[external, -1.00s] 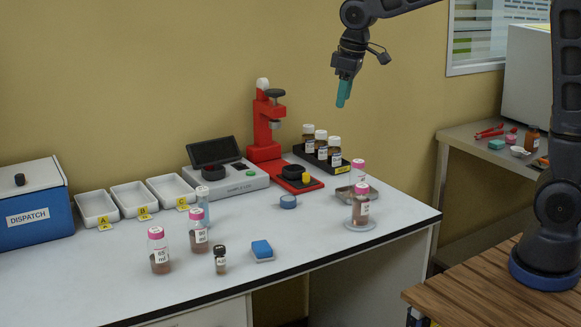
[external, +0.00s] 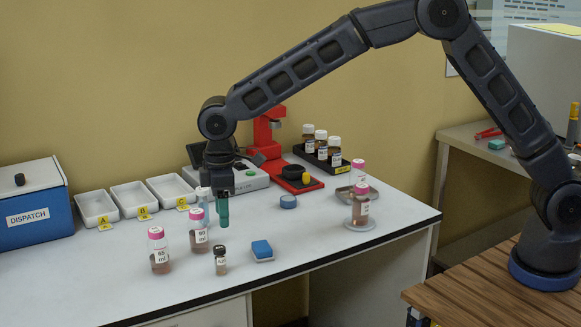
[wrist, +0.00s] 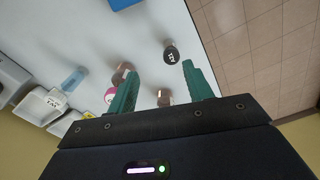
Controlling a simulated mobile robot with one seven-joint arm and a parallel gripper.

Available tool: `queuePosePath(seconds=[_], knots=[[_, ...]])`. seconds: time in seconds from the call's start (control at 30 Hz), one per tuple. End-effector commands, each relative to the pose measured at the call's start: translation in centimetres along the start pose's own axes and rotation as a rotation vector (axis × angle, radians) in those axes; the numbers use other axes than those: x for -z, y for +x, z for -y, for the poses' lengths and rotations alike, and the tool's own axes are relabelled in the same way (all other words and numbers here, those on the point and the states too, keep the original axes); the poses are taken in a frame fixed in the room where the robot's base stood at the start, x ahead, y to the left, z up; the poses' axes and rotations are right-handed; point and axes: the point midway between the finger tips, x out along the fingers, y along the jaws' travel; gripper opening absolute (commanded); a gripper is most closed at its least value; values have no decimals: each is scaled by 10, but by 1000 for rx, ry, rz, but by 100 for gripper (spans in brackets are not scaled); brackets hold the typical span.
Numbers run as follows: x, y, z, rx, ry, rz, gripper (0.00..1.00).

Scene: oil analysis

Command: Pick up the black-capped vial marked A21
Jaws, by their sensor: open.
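A small dark vial with a black cap (external: 220,262) stands upright on the white bench near the front edge. Its label is too small to read surely in the external view. In the wrist view a black cap with white marks (wrist: 170,54) shows just beyond the fingertips, between their lines. My gripper (external: 223,222) points down with teal fingers, above the bench and behind the vial. In the wrist view its fingers (wrist: 160,69) are spread apart with nothing held between them.
Two pink-capped bottles (external: 159,254) (external: 199,236) stand left of the vial, close to my gripper. A blue block (external: 262,250) lies to the right. A pale blue cylinder (external: 203,200) stands behind. White trays (external: 97,208) line the back.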

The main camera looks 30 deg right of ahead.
Motion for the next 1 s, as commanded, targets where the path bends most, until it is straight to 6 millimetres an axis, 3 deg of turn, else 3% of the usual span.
queuePosePath(seconds=[0.2,0.6,0.87,1.0], knots=[[15,19,17,5,-30,10,51],[14,66,17,5,-30,10,51],[14,82,18,5,-30,10,51],[13,100,18,5,-30,11,51]])
